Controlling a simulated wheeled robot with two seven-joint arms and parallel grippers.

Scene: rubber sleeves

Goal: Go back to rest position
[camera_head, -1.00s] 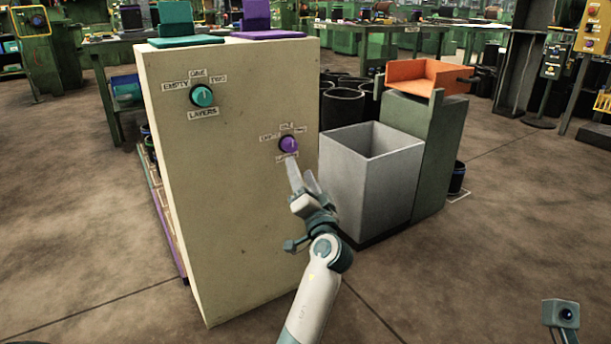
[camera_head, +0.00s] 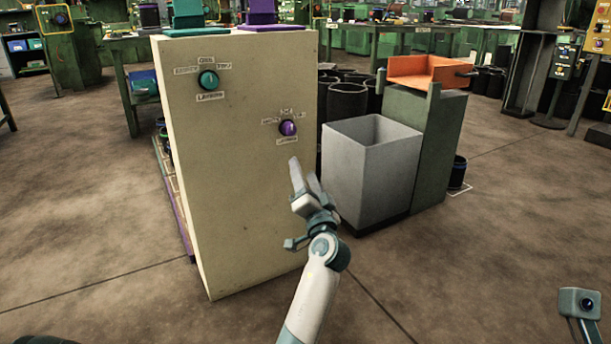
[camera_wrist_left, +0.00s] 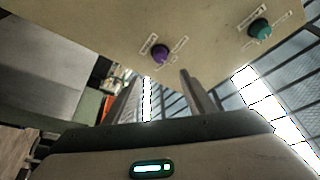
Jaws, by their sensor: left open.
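My left gripper (camera_head: 305,177) is raised in front of the cream cabinet, just below the purple knob (camera_head: 288,128). Its fingers are apart with nothing between them, and the knob stands clear of them. In the left wrist view the gripper (camera_wrist_left: 157,88) also shows two separated fingers, with the purple knob (camera_wrist_left: 160,53) beyond them. A teal knob (camera_head: 208,80) sits higher and to the left on the same cabinet face. It also shows in the left wrist view (camera_wrist_left: 260,29). A part of my other arm shows at the lower right of the head view, but no right gripper fingers are visible.
The cream cabinet (camera_head: 240,200) stands close in front of my left arm. A grey open bin (camera_head: 370,170) is to its right. An orange tray (camera_head: 425,72) sits on a green stand (camera_head: 425,140).

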